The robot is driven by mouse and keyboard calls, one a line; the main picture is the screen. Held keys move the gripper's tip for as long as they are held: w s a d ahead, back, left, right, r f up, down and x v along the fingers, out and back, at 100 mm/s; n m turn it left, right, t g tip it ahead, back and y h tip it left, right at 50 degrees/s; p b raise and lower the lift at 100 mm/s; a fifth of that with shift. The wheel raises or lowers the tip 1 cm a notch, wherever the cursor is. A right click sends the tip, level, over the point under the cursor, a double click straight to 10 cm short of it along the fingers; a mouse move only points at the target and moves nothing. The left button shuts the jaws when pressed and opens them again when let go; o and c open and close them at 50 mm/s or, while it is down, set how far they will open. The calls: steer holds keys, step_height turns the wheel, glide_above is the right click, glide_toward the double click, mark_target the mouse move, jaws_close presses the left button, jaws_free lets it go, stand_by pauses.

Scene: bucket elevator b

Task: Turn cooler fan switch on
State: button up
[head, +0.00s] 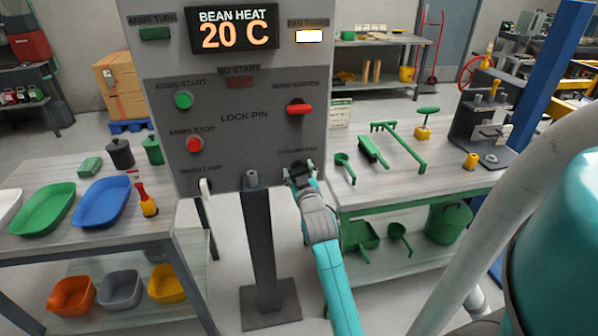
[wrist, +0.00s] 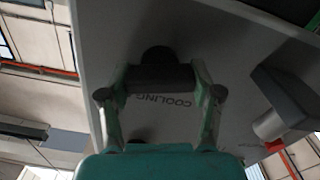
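The cooler fan switch (head: 297,165) is a dark knob at the lower right of the grey control panel (head: 240,125), below the red main switch. In the wrist view its dark bar (wrist: 160,78) lies crosswise in front of a round black base, beside the "COOLING" lettering. My gripper (head: 300,178) is at the switch, reaching up from below. In the wrist view its two fingers stand at the two ends of the dark bar, with no clear gap between. It looks shut on the bar. The switch is partly hidden by the gripper in the head view.
The "FAN TURN" lamp (head: 309,36) glows white. The red main switch (head: 299,108) sits above my gripper and the white lever (head: 205,187) is at lower left. A bench (head: 440,185) with green tools stands right. A table (head: 85,240) with trays stands left.

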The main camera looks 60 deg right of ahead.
steer(key=c, duration=0.3)
steer(key=shift+m, duration=1.7)
steer(key=o, duration=1.2)
steer(key=shift+c, duration=0.2)
steer(key=v, duration=1.2)
